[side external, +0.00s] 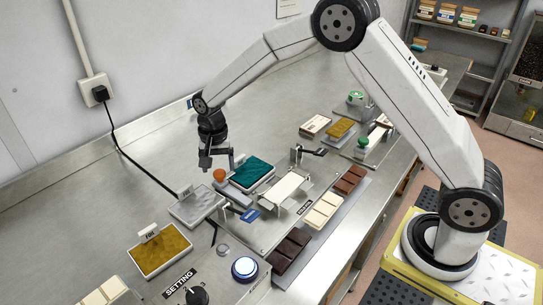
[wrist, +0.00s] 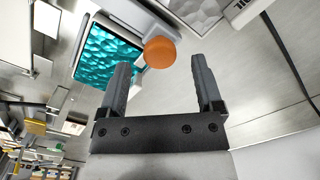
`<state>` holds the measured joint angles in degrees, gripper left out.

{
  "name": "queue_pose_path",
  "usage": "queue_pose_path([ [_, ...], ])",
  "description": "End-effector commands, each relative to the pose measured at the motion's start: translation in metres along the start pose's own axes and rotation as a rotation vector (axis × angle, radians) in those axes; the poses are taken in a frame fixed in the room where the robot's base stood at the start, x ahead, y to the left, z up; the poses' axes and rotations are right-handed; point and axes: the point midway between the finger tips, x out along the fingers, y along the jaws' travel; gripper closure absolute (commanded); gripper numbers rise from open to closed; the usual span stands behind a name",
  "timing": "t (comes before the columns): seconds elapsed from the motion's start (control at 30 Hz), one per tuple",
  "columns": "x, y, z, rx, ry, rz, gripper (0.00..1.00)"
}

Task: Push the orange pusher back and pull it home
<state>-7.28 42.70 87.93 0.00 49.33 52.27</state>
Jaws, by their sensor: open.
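The orange pusher knob (side external: 219,174) stands at the left end of a grey slide, beside a teal mould (side external: 252,173). In the wrist view the orange knob (wrist: 159,52) shows as a round top, nearer the left finger than the right and a little beyond the fingertips. The teal mould also shows in the wrist view (wrist: 106,52), left of the knob. My gripper (side external: 217,160) is open, pointing down above and just behind the knob. In the wrist view my gripper's two fingers (wrist: 157,65) are wide apart with nothing between them.
A clear mould (side external: 197,206) lies left of the slide, and a gold-filled tray (side external: 160,250) lies farther front. A white plate (side external: 287,187) and chocolate bars (side external: 324,210) are to the right. A black cable (side external: 135,165) crosses the bench at left. The bench behind my gripper is bare.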

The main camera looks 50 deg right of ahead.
Motion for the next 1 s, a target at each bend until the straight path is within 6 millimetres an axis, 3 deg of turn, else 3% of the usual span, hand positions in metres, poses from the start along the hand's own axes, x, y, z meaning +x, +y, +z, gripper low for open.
queue_pose_path([
  [0.2,0.017,0.0,0.0,0.0,0.0,0.0,0.16],
  [0.53,0.02,0.0,0.0,0.0,0.0,-0.001,0.16],
  [0.57,0.02,0.0,0.0,0.0,0.0,-0.001,0.22],
  [0.8,0.02,0.0,0.0,0.0,0.001,-0.001,0.98],
  [1.0,0.02,0.0,0.0,0.0,0.001,-0.001,1.0],
])
